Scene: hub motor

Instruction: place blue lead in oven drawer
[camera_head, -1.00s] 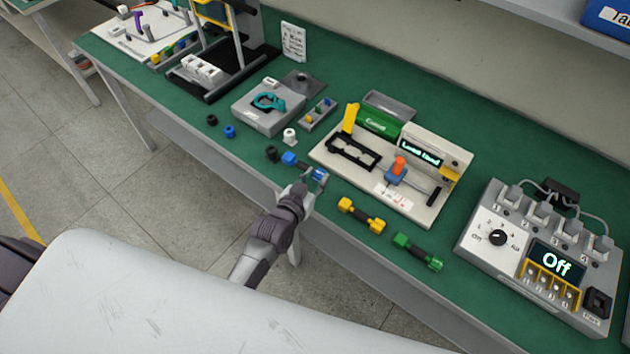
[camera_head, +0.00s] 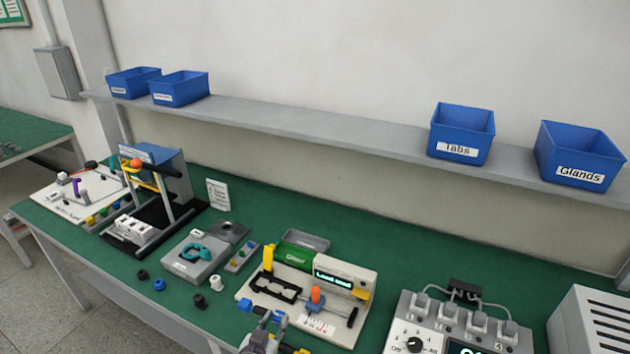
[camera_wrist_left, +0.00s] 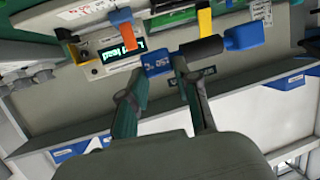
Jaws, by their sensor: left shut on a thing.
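The blue lead (camera_head: 245,306) has two blue ends and a black middle. My left gripper (camera_head: 271,327) is shut on one blue end, low in the head view, in front of the white test station (camera_head: 330,330). In the left wrist view my left gripper (camera_wrist_left: 161,72) has its fingers around one blue end of the lead (camera_wrist_left: 243,37); the black middle and other end stick out to the right. A grey box with vent slots (camera_head: 588,325) is cut off at the right edge; I cannot tell if it is the oven, and no drawer shows. My right gripper is not in view.
A control box with plugs and a dial (camera_head: 415,343) stands right of the station. Small caps, such as a white one (camera_head: 216,283), lie to its left. A shelf (camera_head: 310,127) with blue bins (camera_head: 462,135) runs above the green bench (camera_head: 430,262).

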